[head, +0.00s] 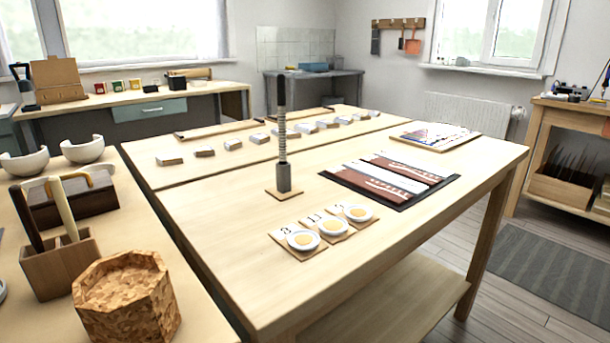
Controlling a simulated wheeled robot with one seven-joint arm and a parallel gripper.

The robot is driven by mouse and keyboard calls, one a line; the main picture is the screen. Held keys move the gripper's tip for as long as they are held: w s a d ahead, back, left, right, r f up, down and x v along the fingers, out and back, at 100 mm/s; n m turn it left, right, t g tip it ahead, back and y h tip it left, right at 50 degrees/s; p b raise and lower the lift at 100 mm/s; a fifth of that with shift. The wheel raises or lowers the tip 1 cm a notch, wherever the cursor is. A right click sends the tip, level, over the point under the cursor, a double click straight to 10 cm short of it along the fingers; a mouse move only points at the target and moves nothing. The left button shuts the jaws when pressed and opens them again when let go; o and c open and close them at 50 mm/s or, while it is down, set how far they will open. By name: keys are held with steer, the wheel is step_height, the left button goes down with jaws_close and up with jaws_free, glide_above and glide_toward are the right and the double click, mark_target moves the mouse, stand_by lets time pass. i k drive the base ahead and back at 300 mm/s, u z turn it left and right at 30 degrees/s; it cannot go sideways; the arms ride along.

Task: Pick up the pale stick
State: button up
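A pale cream stick (63,210) stands tilted in a small brown wooden holder (62,268) on the near left bench. A dark stick (27,220) leans the other way in the same holder. The lower ends of both sticks are hidden inside the holder. My gripper is not in view.
A cork-like hexagonal pot (127,297) stands just right of the holder. A dark box (75,200) and two white bowls (83,150) are behind it. The large table (220,240) holds an upright spring-like rod (282,140), small dishes (332,226) and a dark mat (345,181). Its near left part is clear.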

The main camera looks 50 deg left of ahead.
mark_target(55, 184)
steer(key=i, duration=0.65)
steer(key=u, duration=3.6)
